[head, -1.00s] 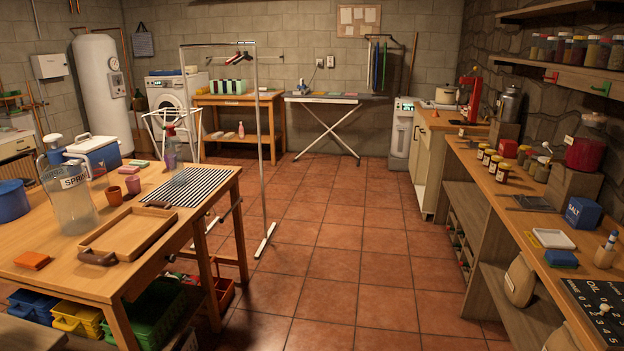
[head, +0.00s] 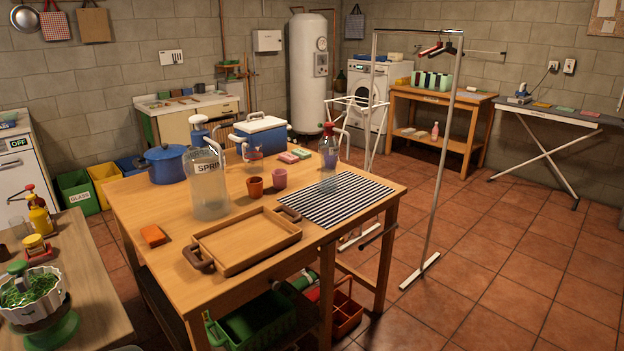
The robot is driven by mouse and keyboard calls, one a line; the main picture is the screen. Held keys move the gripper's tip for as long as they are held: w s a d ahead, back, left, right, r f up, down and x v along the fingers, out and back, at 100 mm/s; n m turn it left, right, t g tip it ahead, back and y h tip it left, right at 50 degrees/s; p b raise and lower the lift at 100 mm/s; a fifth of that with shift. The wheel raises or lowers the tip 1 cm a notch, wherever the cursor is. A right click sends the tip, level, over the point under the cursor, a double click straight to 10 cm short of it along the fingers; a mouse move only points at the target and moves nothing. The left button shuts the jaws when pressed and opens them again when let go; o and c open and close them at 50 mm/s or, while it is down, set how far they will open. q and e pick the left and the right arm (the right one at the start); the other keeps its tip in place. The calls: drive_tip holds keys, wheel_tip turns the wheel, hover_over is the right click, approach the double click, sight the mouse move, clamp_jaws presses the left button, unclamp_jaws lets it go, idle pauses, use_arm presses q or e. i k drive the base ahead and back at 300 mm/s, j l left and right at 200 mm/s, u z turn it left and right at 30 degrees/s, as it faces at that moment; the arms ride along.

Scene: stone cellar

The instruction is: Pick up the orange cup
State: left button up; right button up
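A small orange-brown cup (head: 255,188) stands upright on the wooden table (head: 150,208), near the table's middle. Neither of my grippers shows in the head view.
A striped mat (head: 335,200) and a red-topped spray bottle (head: 329,150) are right of the cups. A blue pot (head: 166,165) and a blue cooler (head: 260,135) stand behind. A metal clothes rack (head: 440,165) stands beyond the table's right side. Open tiled floor lies right.

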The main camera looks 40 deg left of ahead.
sight(255, 188)
drive_tip(key=i+u, duration=0.25)
drive_tip(key=i, duration=0.45)
drive_tip(key=i+l+u, duration=0.25)
drive_tip(key=i, duration=0.5)
drive_tip(key=i+u, duration=0.4)
drive_tip(key=i+l+u, duration=0.1)
drive_tip(key=i+u, duration=0.3)
drive_tip(key=i+l+u, duration=0.25)
drive_tip(key=u, duration=0.15)
drive_tip(key=i+l+u, duration=0.2)
drive_tip(key=u, duration=0.15)
drive_tip(key=i+l+u, duration=0.55)
drive_tip(key=l+u, duration=0.2)
